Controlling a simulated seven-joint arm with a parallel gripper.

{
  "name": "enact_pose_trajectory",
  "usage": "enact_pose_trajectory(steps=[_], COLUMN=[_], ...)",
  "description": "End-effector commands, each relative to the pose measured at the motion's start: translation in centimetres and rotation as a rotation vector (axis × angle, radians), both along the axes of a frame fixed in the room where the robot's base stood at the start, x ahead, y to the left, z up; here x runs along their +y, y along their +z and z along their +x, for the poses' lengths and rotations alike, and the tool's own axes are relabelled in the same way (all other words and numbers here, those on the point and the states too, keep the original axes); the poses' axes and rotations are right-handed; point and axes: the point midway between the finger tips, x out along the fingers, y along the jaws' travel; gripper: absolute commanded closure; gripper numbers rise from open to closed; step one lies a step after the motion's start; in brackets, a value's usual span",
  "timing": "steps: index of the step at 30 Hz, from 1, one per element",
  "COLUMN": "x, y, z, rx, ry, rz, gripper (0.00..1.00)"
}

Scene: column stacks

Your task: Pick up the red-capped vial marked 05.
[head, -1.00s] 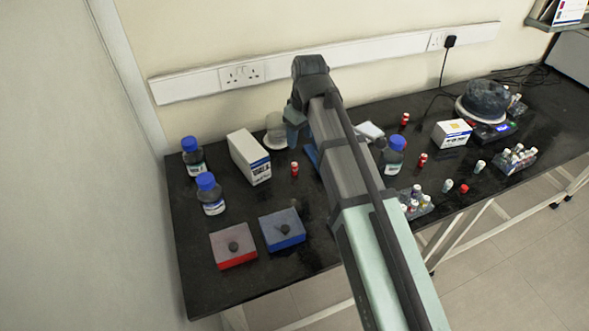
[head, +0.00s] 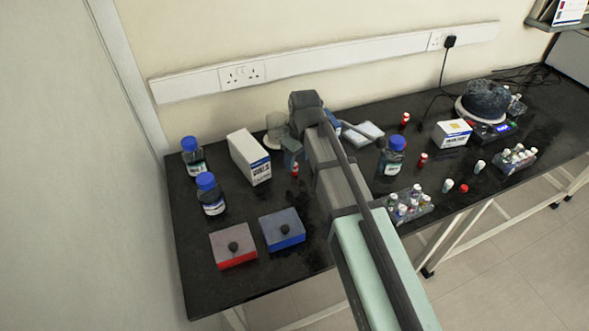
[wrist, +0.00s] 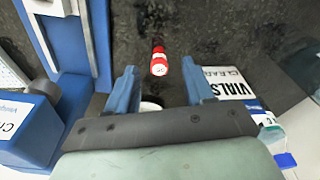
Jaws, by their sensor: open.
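A small red-capped vial (head: 295,170) stands on the black bench, right of the white box. In the wrist view, the red-capped vial (wrist: 159,64) is seen from above, with small dark marks on its cap that I cannot read for certain. My gripper (wrist: 159,72) is open, with its two blue fingers apart on either side of the vial's line. The vial appears just beyond the fingertips, not held. In the head view my gripper (head: 292,154) is close above the vial. Other red-topped vials (head: 405,119) (head: 422,160) stand farther right.
A white vials box (head: 249,157) stands close left of the vial. Blue-capped bottles (head: 211,194) (head: 392,156) stand at left and right. A vial rack (head: 409,204) is near the front edge.

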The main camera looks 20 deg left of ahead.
Motion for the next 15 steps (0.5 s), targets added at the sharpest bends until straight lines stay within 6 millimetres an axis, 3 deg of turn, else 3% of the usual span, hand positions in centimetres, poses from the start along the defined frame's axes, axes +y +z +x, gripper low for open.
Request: enact_pose_trajectory(steps=[15], x=[1.0], y=[-4.8], z=[0.6], rx=[0.000], ry=[0.000], rz=[-0.001], gripper=[0.48])
